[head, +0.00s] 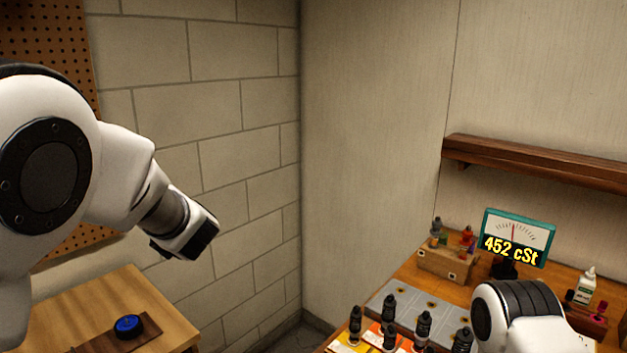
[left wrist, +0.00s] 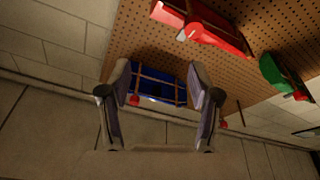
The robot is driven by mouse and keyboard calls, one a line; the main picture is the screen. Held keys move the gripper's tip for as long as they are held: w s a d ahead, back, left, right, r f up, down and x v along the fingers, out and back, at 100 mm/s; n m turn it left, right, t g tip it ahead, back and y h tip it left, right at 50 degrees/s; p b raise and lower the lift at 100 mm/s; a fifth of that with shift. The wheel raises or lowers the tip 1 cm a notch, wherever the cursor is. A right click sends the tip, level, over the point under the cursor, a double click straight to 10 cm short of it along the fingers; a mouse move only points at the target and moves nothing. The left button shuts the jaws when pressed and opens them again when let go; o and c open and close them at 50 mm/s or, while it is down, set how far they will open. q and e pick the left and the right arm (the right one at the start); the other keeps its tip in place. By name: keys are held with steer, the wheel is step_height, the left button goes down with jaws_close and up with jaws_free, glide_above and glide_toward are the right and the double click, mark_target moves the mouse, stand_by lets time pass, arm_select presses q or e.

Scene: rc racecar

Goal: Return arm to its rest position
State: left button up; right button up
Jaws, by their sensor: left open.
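My left arm (head: 70,190) is raised at the left of the head view, its wrist end pointing down and right in front of the block wall. In the left wrist view my left gripper (left wrist: 159,72) is open, its two fingers spread apart with nothing held. A blue item (left wrist: 158,88) with tan lines shows between the fingers; it appears to be beyond them, against the pegboard. Part of my right arm (head: 525,312) shows low at the right of the head view, over the bench; its gripper is out of view.
A small wooden table (head: 125,290) at lower left holds a round blue item (head: 128,327). The right bench bears several dark bottles, a gauge (head: 517,236) reading 452 cSt and a white bottle (head: 586,289). Red (left wrist: 207,31) and green items (left wrist: 279,73) hang on the pegboard (left wrist: 150,45).

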arm_select(q)
steer(key=s+d+f+m+g+h+b, duration=0.15)
steer(key=f+m+h, duration=0.35)
steer(key=f, duration=1.5)
steer(key=s+d+f+m+h+b, duration=0.15)
steer(key=f+m+h, duration=0.4)
steer(key=f, duration=1.35)
steer(key=s+d+f+m+g+h, duration=0.25)
steer(key=s+f+g, duration=0.25)
steer(key=s+f, duration=1.1)
steer(key=s+d+f+m+g+h, duration=0.1)
steer(key=s+f, duration=0.3)
steer(key=s, duration=0.5)
steer(key=s+d+f+m+g+h+b, duration=0.1)
steer(key=s+f+g, duration=0.3)
steer(key=s, duration=0.6)
steer(key=shift+s+d+f+m+g+h, duration=0.25)
steer(key=shift+d+f+m+g+h, duration=0.1)
steer(key=shift+d+f+h, duration=0.45)
steer(key=shift+r, duration=0.1)
